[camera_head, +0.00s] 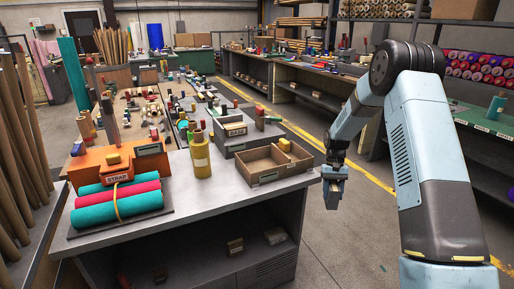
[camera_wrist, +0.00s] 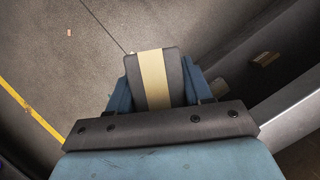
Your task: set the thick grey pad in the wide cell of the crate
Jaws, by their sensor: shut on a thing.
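The thick grey pad (camera_wrist: 176,72) shows in the wrist view as a dark grey block with a pale tan band across its middle. My gripper (camera_wrist: 158,92) is shut on it, a blue finger on each side. In the head view my gripper (camera_head: 334,197) hangs over the floor just right of the bench corner, and the pad is hard to make out there. The brown crate (camera_head: 288,173) stands open on the bench, left of my gripper. The pad is outside the crate.
The crate stands near the right edge of the grey bench (camera_head: 215,212). A small yellow block (camera_head: 285,145) is at its back rim. A grey bin (camera_head: 235,130) is behind it, a yellow roll (camera_head: 201,155) to its left. Teal and red rolls (camera_head: 117,203) lie at the left.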

